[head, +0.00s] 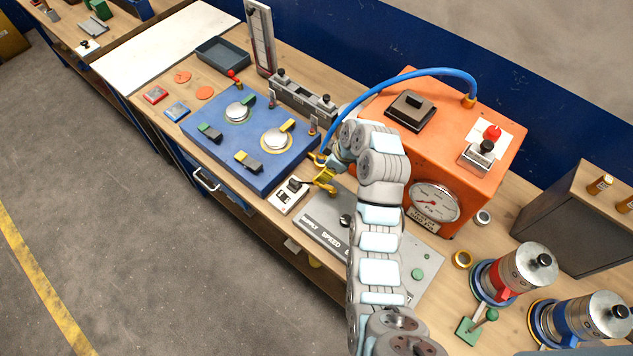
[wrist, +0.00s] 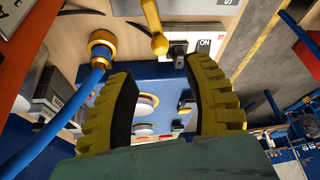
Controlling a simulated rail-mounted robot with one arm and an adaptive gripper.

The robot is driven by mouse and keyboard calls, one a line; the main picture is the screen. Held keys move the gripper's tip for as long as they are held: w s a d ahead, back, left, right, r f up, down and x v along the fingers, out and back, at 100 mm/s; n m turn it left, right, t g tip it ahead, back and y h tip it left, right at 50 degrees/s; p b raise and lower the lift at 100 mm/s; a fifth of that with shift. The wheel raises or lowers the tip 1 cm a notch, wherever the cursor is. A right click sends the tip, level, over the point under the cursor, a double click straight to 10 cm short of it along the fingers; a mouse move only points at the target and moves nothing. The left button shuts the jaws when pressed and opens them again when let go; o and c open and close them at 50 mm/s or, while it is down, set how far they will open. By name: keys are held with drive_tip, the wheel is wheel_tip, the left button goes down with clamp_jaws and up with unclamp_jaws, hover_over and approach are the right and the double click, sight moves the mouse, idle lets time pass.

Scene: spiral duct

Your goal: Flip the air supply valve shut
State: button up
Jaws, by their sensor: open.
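A yellow lever (wrist: 152,24), which looks like the air supply valve's handle, hangs into the top of the wrist view. Its rounded end lies just beyond and between the tips of my gripper (wrist: 163,70). The yellow fingers are spread with nothing between them. I cannot tell whether the lever touches a finger. In the head view, my gripper (head: 321,172) is low over the bench beside the grey panel (head: 319,223) marked SUPPLY and SPEED. My arm and fingers largely hide the valve there.
A black-and-white switch (head: 290,194) marked ON stands close to my gripper. The blue fixture plate (head: 215,167) lies to the left. An orange box (head: 462,130) stands to the right. A blue hose (head: 400,76) arches from it; its brass fitting (wrist: 101,48) is near my left finger.

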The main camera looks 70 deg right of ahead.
sight(325, 186)
drive_tip(key=shift+p+x, duration=0.95)
drive_tip(key=shift+x, duration=2.95)
drive_tip(key=shift+c, duration=0.3)
clamp_jaws()
